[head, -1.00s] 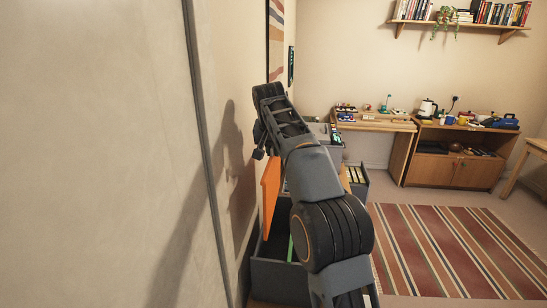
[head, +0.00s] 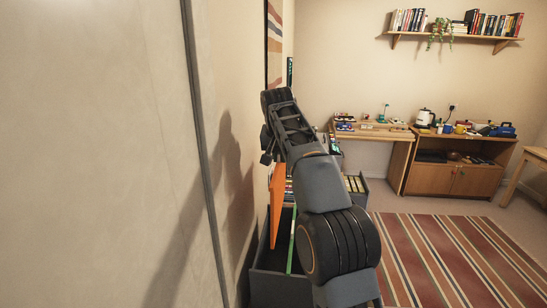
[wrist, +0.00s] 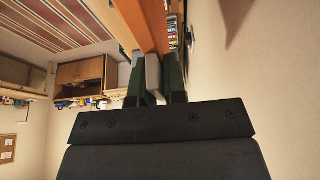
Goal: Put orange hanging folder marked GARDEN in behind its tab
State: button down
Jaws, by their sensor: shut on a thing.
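The orange hanging folder (head: 278,200) hangs edge-on below my wrist in the head view, over the open dark drawer (head: 280,289). Its lower end shows against the drawer's inside; I cannot tell how deep it reaches. In the wrist view the folder (wrist: 138,24) runs up from between the fingers. My gripper (wrist: 154,62) has dark green fingers closed on a pale piece at the folder's edge. The GARDEN marking is not readable. A thin green upright strip (head: 291,248) stands in the drawer just right of the folder; I cannot tell if it is a tab.
The wall (head: 230,60) is close on the left of my arm. A cabinet drawer with files (head: 355,184) lies behind the arm. A desk (head: 370,131) and a low wooden cabinet (head: 455,180) stand farther back. The striped rug (head: 450,255) on the right is clear.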

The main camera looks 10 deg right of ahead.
jog(key=s+d+p, duration=0.1)
jog(key=s+d, duration=0.4)
jog(key=d, duration=0.8)
jog(key=s+d, duration=0.6)
jog(key=d, duration=0.8)
jog(key=shift+s+d+p, duration=0.2)
jog(key=shift+p, duration=0.2)
dwell(0.6)
